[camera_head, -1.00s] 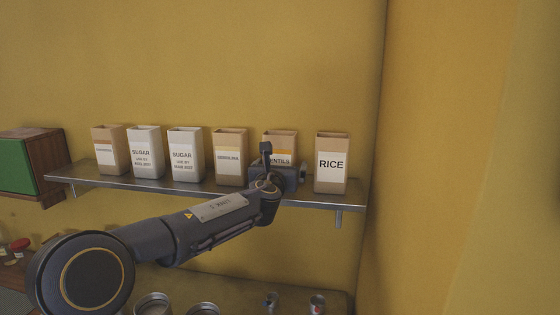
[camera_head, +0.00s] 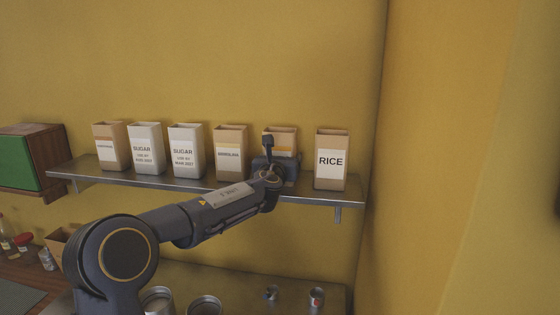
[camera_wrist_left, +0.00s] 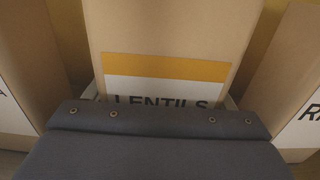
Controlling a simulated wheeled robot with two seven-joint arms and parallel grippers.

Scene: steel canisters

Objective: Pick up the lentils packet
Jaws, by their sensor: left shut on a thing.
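The lentils packet (camera_head: 280,135) is a tan open-topped carton between the semolina packet and the rice packet on the wall shelf. In the left wrist view the packet (camera_wrist_left: 170,35) stands upright straight ahead, with an orange band and a white LENTILS label partly covered by the gripper body. My left gripper (camera_head: 278,162) is at the packet's front and shut on it. Its fingertips are mostly hidden. The packet's base is hidden behind the gripper, so contact with the shelf cannot be told. My right gripper is not in view.
The rice packet (camera_head: 331,160) stands close on the right, the semolina packet (camera_head: 231,155) on the left. Two sugar packets (camera_head: 186,152) and another tan packet (camera_head: 111,148) stand farther left on the metal shelf (camera_head: 210,186). Cans (camera_head: 317,298) stand below. A yellow wall is behind.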

